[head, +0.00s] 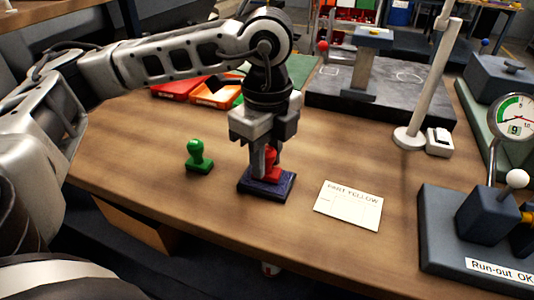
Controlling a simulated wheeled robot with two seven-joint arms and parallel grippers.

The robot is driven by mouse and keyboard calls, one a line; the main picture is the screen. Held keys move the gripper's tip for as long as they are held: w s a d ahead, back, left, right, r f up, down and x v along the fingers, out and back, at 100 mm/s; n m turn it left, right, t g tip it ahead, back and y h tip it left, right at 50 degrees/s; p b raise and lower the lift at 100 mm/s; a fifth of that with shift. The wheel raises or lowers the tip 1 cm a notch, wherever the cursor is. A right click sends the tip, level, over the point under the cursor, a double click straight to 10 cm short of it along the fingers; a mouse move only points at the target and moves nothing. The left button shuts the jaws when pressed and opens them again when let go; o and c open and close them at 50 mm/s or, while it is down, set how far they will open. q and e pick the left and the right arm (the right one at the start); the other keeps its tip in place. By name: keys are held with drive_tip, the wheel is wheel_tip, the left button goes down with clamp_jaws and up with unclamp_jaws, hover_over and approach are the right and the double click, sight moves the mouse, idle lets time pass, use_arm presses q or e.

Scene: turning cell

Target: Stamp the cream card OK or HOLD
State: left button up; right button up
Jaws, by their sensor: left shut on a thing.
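My left gripper (265,158) points straight down and is shut on the red stamp (272,165). The red stamp stands on the dark blue ink pad (250,190), and the fingers partly hide it. The green stamp (199,157) stands upright on the table to the left of the pad. The cream card (348,205) lies flat on the table to the right of the pad. Its heading seems to read "PART YELLOW", and the smaller print cannot be read. My right gripper does not show.
A run-out gauge fixture (455,240) with a round dial (515,118) and an OK label stands at the right. A dark plate (400,95) with a stand, a white post (428,80) and red and orange trays (215,92) lie behind. Bare wooden table surrounds the card.

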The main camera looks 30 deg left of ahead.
use_arm(q)
drive_tip(key=shift+r+p, duration=2.05)
drive_tip(key=shift+r, duration=1.3)
drive_tip(key=shift+f, duration=0.1)
